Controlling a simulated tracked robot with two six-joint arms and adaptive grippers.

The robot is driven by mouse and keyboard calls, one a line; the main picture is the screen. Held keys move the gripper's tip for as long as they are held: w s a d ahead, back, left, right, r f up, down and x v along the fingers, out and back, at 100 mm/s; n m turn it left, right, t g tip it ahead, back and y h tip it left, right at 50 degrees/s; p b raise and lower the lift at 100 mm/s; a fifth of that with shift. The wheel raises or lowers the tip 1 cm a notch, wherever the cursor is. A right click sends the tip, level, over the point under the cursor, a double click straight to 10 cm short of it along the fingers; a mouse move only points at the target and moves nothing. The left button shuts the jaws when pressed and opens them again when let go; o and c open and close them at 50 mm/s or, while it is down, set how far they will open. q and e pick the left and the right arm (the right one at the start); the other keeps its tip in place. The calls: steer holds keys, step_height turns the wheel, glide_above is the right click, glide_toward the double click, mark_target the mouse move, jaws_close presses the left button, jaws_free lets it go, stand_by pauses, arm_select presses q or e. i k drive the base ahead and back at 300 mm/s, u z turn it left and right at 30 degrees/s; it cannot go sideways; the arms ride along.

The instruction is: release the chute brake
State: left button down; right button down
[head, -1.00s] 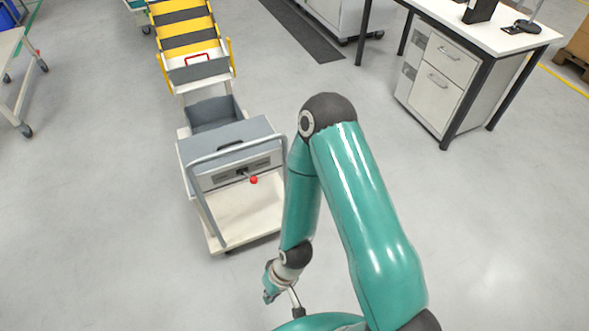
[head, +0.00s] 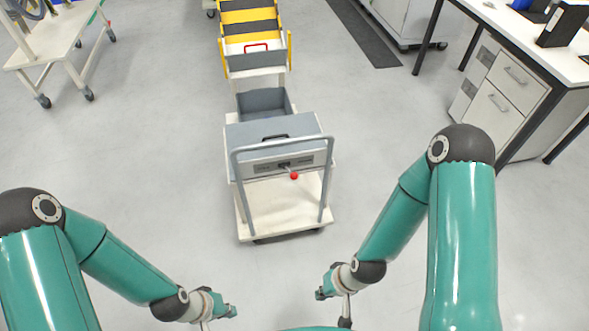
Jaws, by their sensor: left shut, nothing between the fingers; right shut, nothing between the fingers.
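A yellow-and-black striped chute (head: 250,31) runs down at the top centre, with a red handle (head: 257,46) near its lower end. Below it a white trolley (head: 262,222) carries a grey box-like unit (head: 262,131). A short lever with a red ball knob (head: 294,176) sticks out from the unit's front, behind the trolley's grey push bar (head: 233,184). I cannot tell which part is the brake. My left gripper (head: 233,311) and my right gripper (head: 319,294) are both shut and empty, low in the picture, nearer to me than the trolley and apart from it.
An open grey bin (head: 265,102) sits between the unit and the chute. A wheeled white cart (head: 55,49) stands at upper left. A white-topped desk (head: 510,30) with a drawer cabinet (head: 505,93) is at right. The floor beside and before the trolley is clear.

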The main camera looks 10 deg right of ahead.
mark_target(293, 175)
steer(key=z, duration=0.1)
steer(key=i, duration=1)
steer(key=u, duration=0.1)
